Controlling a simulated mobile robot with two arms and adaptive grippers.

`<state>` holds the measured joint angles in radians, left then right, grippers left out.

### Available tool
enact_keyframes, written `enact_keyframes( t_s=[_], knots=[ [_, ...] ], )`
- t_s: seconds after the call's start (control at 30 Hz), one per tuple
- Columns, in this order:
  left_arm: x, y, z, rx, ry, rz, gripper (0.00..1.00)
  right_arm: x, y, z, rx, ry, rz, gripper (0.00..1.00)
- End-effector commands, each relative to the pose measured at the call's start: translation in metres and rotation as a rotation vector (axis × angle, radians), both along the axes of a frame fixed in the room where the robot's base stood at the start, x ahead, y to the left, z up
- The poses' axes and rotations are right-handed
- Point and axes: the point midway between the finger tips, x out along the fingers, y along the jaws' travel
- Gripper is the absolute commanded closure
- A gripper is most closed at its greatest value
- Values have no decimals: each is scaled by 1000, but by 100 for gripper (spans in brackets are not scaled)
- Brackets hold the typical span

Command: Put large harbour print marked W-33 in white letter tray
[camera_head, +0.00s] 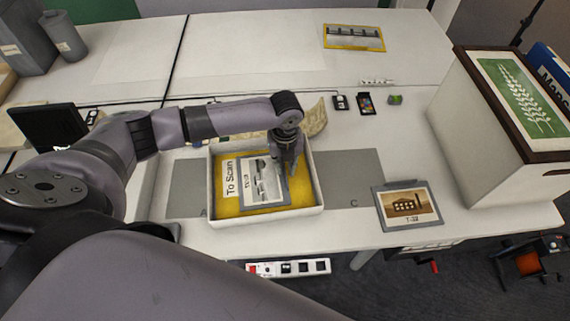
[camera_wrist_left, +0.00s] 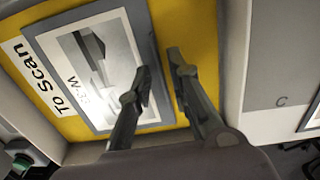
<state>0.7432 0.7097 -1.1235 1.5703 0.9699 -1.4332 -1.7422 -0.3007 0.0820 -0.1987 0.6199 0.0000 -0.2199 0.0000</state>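The white letter tray (camera_head: 318,198) has a yellow floor and a "To Scan" label and stands mid-table. The print also shows in the left wrist view (camera_wrist_left: 95,60). My left gripper (camera_head: 291,170) points down into the tray at the print's right edge. In the left wrist view its fingers (camera_wrist_left: 163,70) are apart, one over the print's edge and one over yellow floor, with nothing clearly held. My right gripper is not in view.
A framed print marked T-32 (camera_head: 407,206) lies at the table's front right. A large white box (camera_head: 490,130) with a wheat picture on top stands at the right. Another print (camera_head: 354,37) lies at the back. Small items (camera_head: 365,103) lie behind the grey mat (camera_head: 355,175).

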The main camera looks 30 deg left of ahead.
Motion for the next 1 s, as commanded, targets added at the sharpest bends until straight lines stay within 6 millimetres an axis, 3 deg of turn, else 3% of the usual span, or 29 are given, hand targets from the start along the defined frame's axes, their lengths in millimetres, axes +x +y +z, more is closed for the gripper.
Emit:
enact_keyframes(
  t_s=[0.33, 0.47, 1.0],
  knots=[
    [0, 0, 1, 1, -1, 0, 75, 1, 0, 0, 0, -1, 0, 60],
    [1, 1, 10, 1, -2, 0, 75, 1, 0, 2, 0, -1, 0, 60],
    [2, 0, 115, 0, -3, 1, 75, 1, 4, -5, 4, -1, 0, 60]
  ],
)
